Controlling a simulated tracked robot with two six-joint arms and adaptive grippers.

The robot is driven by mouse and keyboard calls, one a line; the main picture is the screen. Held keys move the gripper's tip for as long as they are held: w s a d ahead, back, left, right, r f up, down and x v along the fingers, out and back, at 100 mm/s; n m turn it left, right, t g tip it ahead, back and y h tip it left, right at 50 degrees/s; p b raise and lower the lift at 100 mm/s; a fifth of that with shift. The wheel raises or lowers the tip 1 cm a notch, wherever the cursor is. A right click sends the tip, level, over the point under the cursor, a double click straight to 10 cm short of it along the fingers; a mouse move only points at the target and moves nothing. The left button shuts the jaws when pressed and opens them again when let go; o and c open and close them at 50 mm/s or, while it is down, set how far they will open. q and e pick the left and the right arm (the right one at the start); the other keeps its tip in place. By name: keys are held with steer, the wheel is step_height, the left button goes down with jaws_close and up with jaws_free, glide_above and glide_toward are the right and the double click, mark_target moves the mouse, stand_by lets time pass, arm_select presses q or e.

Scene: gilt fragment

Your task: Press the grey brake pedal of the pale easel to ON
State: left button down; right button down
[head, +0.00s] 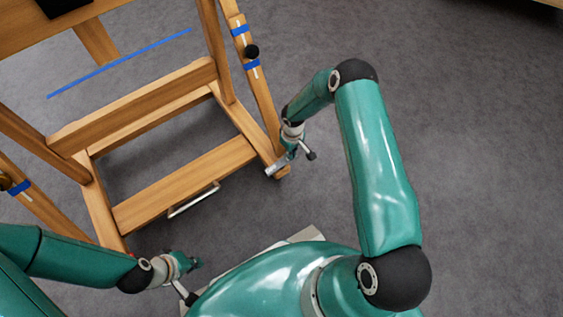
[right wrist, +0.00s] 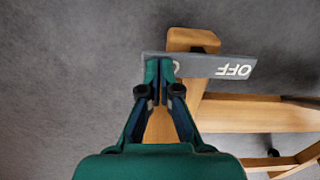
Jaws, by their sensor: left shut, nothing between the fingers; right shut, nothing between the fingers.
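The pale wooden easel (head: 185,185) stands on the floor at the left of the head view. Its grey brake pedal (head: 272,170) is at the right front foot. In the right wrist view the pedal (right wrist: 205,65) is a grey bar with OFF in white, upside down, on its right part. My right gripper (head: 287,160) is shut and empty at the pedal. In the right wrist view its fingertips (right wrist: 159,70) overlap the bar's left part and hide most of a white letter there. I cannot tell whether they touch. My left gripper (head: 195,265) is shut and empty, low in front of the easel.
A metal handle (head: 193,200) is at the easel's front crossbar. A blue tape strip (head: 120,63) lies beyond the lower beam. A black knob (head: 252,51) sticks out from the right upright. The grey floor (head: 480,130) to the right is clear.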

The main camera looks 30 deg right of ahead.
steer(key=shift+f, duration=0.35)
steer(key=shift+r, duration=0.1)
steer(key=shift+r+p, duration=1.75)
steer(key=shift+r, duration=1.75)
